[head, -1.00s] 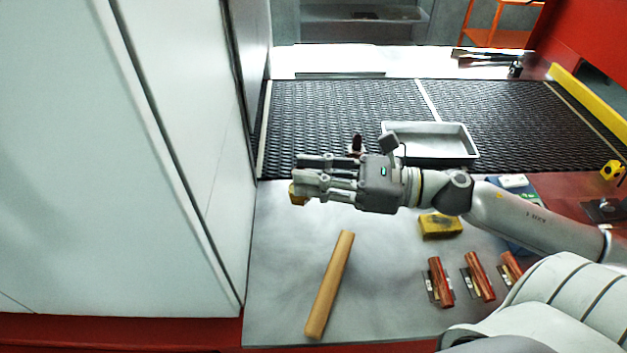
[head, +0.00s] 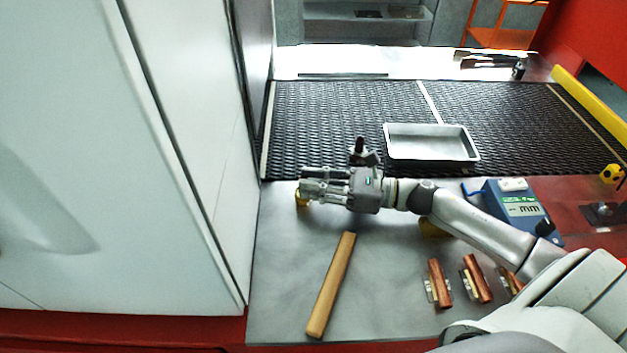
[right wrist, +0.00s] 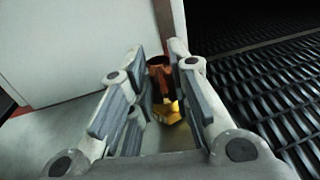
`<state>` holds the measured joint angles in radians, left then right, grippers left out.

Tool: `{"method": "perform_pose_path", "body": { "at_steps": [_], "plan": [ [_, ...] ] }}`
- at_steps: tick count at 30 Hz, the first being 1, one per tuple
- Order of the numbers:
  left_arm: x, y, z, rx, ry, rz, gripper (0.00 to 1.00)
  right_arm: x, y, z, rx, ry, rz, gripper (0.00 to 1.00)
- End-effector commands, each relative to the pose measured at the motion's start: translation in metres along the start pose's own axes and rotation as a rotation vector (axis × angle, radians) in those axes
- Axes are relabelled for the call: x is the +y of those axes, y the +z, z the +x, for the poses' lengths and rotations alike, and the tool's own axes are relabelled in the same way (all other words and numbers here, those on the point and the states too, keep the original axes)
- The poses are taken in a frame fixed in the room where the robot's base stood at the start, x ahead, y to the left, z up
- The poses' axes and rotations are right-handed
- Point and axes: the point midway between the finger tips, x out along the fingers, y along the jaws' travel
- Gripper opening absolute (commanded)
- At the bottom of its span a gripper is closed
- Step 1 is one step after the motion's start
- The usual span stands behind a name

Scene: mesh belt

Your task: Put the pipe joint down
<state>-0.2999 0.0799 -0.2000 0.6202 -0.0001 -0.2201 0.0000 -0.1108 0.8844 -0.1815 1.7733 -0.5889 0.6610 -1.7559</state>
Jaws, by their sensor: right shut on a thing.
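The pipe joint (right wrist: 167,110), with brass and copper-coloured parts, sits between the fingers of my right gripper (right wrist: 160,100) in the right wrist view. In the head view my right gripper (head: 312,186) is at the far left of the grey table, near the mesh belt. A small brass part of the pipe joint (head: 301,198) shows below its fingertips; the rest is hidden. The gripper is shut on the joint. I cannot tell whether the joint touches the table. My left gripper is not in view.
A wooden rod (head: 330,285) lies on the table (head: 275,290). Several copper pipe pieces (head: 440,282) lie at right, near a blue meter (head: 520,208). A yellow block (head: 431,229) is partly behind my arm. A metal tray (head: 432,153) stands on the mesh belt (head: 320,120). A white panel (head: 180,130) bounds the left.

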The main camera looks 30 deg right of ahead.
Motion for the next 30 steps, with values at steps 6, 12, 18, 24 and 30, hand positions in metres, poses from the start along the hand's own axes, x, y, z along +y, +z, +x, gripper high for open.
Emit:
{"method": "perform_pose_path", "body": {
  "at_steps": [6, 12, 18, 24, 30],
  "plan": [
    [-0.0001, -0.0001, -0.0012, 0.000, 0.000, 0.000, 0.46, 0.0002, -0.0030, 0.0001, -0.002, 0.001, -0.002, 0.00],
    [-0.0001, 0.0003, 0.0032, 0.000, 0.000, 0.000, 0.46, 0.0002, -0.0069, 0.0001, -0.001, 0.001, -0.002, 0.00],
    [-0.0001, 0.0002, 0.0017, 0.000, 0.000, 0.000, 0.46, 0.0003, -0.0060, -0.0001, 0.000, 0.001, -0.002, 0.40],
    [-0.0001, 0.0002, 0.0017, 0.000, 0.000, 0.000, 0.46, 0.0003, -0.0059, -0.0001, 0.000, 0.001, -0.001, 0.40],
    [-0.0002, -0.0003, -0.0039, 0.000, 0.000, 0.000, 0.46, 0.0002, -0.0007, -0.0001, 0.000, 0.001, -0.001, 0.40]
  ]
}}
